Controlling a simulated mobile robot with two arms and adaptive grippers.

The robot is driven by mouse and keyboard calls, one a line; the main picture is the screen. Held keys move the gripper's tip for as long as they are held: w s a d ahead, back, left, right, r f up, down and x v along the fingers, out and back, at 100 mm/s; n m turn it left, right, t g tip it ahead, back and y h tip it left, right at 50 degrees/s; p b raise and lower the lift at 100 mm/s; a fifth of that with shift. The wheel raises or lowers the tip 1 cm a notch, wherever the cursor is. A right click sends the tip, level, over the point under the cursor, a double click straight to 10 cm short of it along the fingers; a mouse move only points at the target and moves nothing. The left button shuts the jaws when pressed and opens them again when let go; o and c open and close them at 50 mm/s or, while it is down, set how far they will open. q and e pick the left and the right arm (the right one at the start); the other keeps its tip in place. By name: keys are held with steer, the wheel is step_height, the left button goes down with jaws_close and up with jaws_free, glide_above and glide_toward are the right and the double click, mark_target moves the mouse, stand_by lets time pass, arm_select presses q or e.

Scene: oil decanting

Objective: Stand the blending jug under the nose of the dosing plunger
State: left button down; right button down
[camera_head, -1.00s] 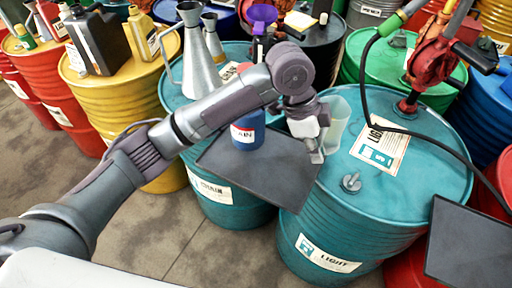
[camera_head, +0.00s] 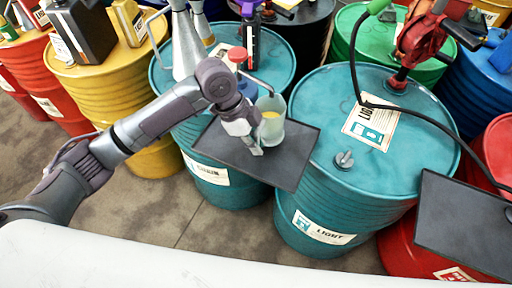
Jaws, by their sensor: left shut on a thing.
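The blending jug (camera_head: 271,131) is a translucent pale-green vessel, upright over the dark tray (camera_head: 290,177), with yellow showing inside it. My left gripper (camera_head: 257,148) is shut on its left side. Whether the jug's base touches the tray is unclear. The dosing plunger (camera_head: 237,54) has a red head, and its thin nose slants down to the right. The nose's tip appears at or just above the jug's rim. The blue bottle (camera_head: 249,88) below the plunger is mostly hidden by my left arm and gripper. My right gripper is not in view.
A teal drum labelled LIGHT (camera_head: 320,110) stands right of the tray. A metal oil can (camera_head: 188,45) stands behind my left arm. A red hand pump (camera_head: 420,35) with a black hose is at the upper right. Another dark tray (camera_head: 465,220) lies at lower right.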

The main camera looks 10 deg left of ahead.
arm_select(q)
step_height(320, 180, down, 2)
steer(key=shift+f+p, duration=0.25)
steer(key=shift+p, duration=0.1)
steer(key=shift+f, duration=0.35)
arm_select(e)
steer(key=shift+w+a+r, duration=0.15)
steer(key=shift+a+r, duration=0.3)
arm_select(q)
steer(key=shift+f, duration=0.1)
steer(key=shift+f, duration=0.1)
steer(key=c, duration=1.2)
jaws_free()
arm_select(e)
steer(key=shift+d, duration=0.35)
